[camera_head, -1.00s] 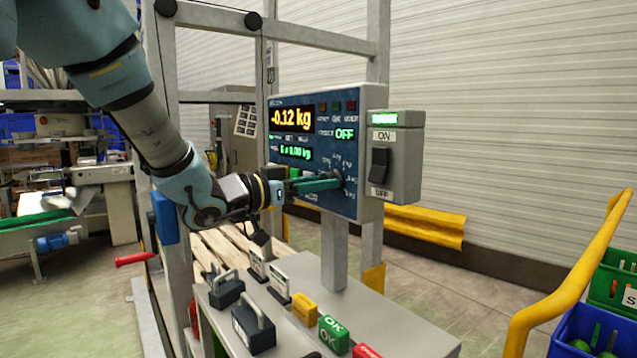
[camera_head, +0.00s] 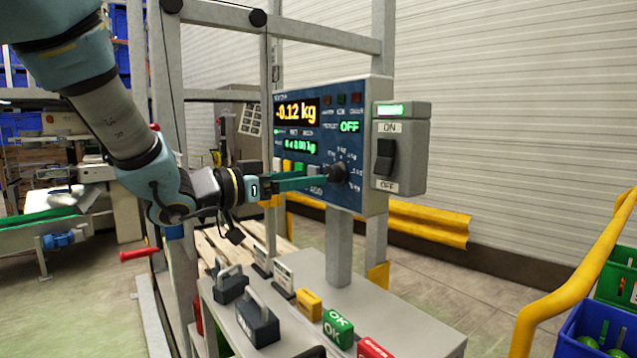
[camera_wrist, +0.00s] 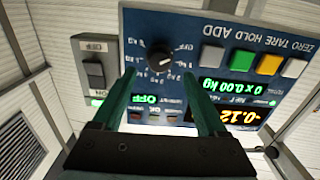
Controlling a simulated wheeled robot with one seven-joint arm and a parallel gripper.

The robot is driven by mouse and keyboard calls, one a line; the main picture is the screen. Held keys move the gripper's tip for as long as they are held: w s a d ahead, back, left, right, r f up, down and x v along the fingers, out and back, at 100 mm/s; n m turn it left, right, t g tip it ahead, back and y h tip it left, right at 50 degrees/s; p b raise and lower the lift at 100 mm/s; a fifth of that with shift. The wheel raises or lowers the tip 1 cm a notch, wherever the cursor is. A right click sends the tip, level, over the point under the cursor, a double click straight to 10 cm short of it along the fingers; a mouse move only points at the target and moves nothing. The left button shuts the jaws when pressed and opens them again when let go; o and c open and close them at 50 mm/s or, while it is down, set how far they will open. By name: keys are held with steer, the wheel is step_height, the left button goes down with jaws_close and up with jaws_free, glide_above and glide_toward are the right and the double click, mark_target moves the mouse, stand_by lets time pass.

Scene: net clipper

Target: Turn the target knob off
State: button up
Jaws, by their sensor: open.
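The dark round knob (camera_head: 338,173) sits on the lower right of the blue scale panel (camera_head: 352,208), inside a ring of kg labels. It also shows in the wrist view (camera_wrist: 160,61), with a pale pointer mark whose exact label I cannot tell. My gripper (camera_head: 326,178) has teal fingers and is open and empty in front of the knob. In the wrist view, its fingertips (camera_wrist: 161,76) lie to either side of the knob, with a gap around it; contact is not visible. The panel displays read -0.12 kg, 0 x 0.00 kg and a green OFF.
A grey box with a black ON/OFF rocker switch (camera_head: 385,157) and lit green lamp stands right of the panel. Weights (camera_head: 257,318) and coloured blocks (camera_head: 337,325) lie on the table below. Metal frame posts (camera_head: 165,120) stand behind my arm.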

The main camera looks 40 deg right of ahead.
steer(key=a+b, duration=0.1)
steer(key=a, duration=0.4)
steer(key=shift+w+a, duration=0.15)
steer(key=shift+a, duration=0.15)
steer(key=w+a+f+n+t+y, duration=0.5)
steer(key=w+a+f, duration=0.2)
steer(key=w+a, duration=0.2)
steer(key=w+a+f+n+t+y, duration=0.55)
steer(key=w+a, duration=0.25)
steer(key=a, duration=0.2)
steer(key=s+a+f+n+g+y, duration=0.2)
steer(key=a+f+y, duration=0.1)
steer(key=a+f, duration=0.3)
steer(key=s+a+f+n+g+y, duration=0.2)
steer(key=s+a+f+y, duration=0.1)
steer(key=a, duration=0.5)
steer(key=s+a+f+n+g+y, duration=0.1)
steer(key=s+a+f+n+g, duration=0.1)
steer(key=s, duration=0.6)
steer(key=a+f+g, duration=0.1)
steer(key=a+g, duration=0.1)
steer(key=shift+s+a+f+n, duration=0.25)
steer(key=shift+s+a+n, duration=0.1)
steer(key=shift+s+a, duration=0.05)
